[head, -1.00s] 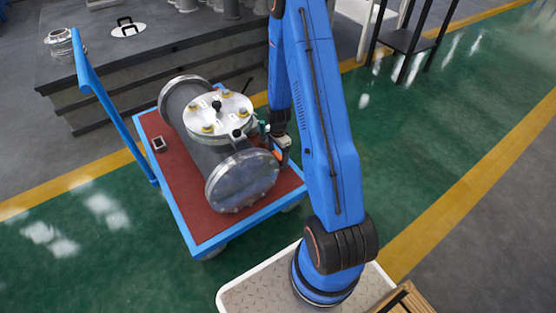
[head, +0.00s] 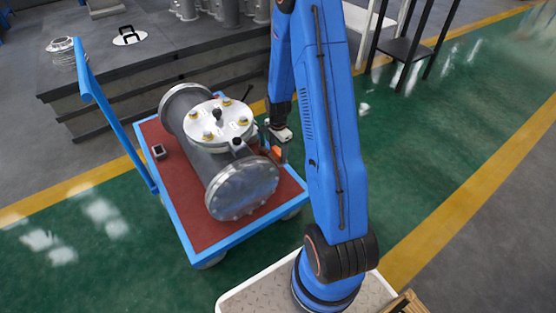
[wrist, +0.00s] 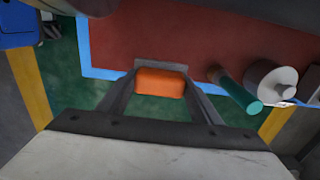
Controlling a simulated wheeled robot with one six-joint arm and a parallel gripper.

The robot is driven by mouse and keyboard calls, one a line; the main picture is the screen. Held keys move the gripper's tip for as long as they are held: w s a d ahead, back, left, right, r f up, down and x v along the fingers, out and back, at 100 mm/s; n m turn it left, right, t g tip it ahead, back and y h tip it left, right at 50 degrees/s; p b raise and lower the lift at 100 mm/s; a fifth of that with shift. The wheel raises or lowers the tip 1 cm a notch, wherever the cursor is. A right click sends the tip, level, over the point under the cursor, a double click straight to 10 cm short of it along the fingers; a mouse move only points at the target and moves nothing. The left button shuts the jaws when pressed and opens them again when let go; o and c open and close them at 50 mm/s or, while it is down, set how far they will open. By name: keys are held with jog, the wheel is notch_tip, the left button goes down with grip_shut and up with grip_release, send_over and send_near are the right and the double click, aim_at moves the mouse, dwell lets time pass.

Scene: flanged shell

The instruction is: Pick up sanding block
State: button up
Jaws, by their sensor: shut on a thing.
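The sanding block is an orange block (wrist: 160,82) between the two fingers of my gripper (wrist: 160,88) in the wrist view. My gripper is shut on it. Behind it in that view are the red cart deck and green floor, so it appears held above the deck near the cart's edge. In the head view the orange block (head: 276,151) shows small beside the right side of the flanged shell (head: 243,188). My gripper is partly hidden there by my arm and the shell.
The shell lies on a red-decked cart (head: 205,232) with a blue frame and handle (head: 92,85). A small dark square object (head: 159,151) lies at the deck's left. A teal-ended cylinder (wrist: 240,94) and a pale round part (wrist: 272,80) are right of the block.

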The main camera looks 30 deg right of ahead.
aim_at(278, 150)
notch_tip(278, 150, up, 20)
jog(key=shift+r, duration=0.15)
dwell(0.3)
jog(key=shift+o, duration=1.1)
